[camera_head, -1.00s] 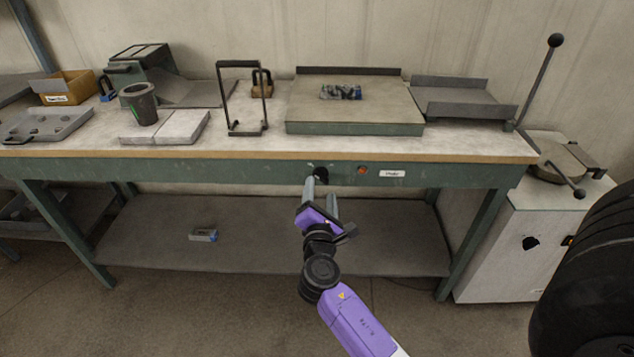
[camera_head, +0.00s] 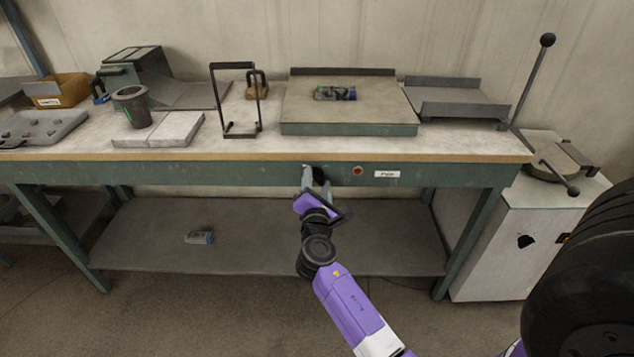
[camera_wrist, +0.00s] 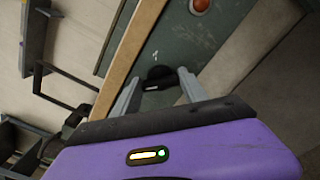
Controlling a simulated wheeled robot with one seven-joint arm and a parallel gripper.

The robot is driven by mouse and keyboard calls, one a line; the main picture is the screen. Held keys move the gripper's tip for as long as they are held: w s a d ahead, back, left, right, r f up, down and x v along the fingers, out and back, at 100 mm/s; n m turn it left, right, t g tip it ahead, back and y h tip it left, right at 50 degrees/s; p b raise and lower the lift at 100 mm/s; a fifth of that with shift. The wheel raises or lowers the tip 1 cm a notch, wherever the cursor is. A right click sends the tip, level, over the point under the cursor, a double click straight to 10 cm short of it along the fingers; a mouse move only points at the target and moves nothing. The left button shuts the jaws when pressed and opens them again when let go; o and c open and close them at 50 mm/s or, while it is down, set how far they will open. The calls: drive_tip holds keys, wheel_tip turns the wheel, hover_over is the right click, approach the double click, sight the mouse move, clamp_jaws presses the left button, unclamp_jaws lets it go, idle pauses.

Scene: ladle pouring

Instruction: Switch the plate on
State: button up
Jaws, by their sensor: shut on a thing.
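The plate (camera_head: 300,110) is a broad flat slab on a green base on the bench, with a small dark-and-blue item on it. Below it, the bench's green front panel carries a black knob (camera_wrist: 158,76), a round orange-red lamp (camera_head: 358,171) and a white label (camera_head: 387,174). The lamp also shows at the top of the wrist view (camera_wrist: 200,5). My gripper (camera_head: 316,178) is at the panel, left of the lamp. In the wrist view its grey fingers (camera_wrist: 160,84) stand on either side of the knob, shut on it. The head view mostly hides the knob behind the gripper.
The bench edge (camera_head: 200,155) overhangs just above the panel. A lower shelf (camera_head: 260,235) holds a small grey-blue item (camera_head: 199,238). A white cabinet (camera_head: 500,260) stands at the right. The floor before the bench is clear.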

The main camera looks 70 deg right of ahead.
drive_tip(key=shift+f, duration=0.1)
drive_tip(key=m+b, duration=0.3)
drive_tip(key=shift+f+m, duration=0.2)
drive_tip(key=shift+m, duration=0.1)
drive_tip(key=m+b, duration=0.4)
drive_tip(key=m, duration=0.1)
drive_tip(key=shift+f+m, duration=0.15)
drive_tip(key=shift+m, duration=0.15)
drive_tip(key=m+b, duration=0.4)
drive_tip(key=m, duration=0.1)
drive_tip(key=shift+f+b, duration=0.1)
drive_tip(key=shift+b, duration=0.25)
drive_tip(key=shift+m+b, duration=1.2)
drive_tip(key=shift+m, duration=0.5)
drive_tip(key=o, duration=1.1)
drive_tip(key=shift+r, duration=0.2)
drive_tip(key=shift+a, duration=0.1)
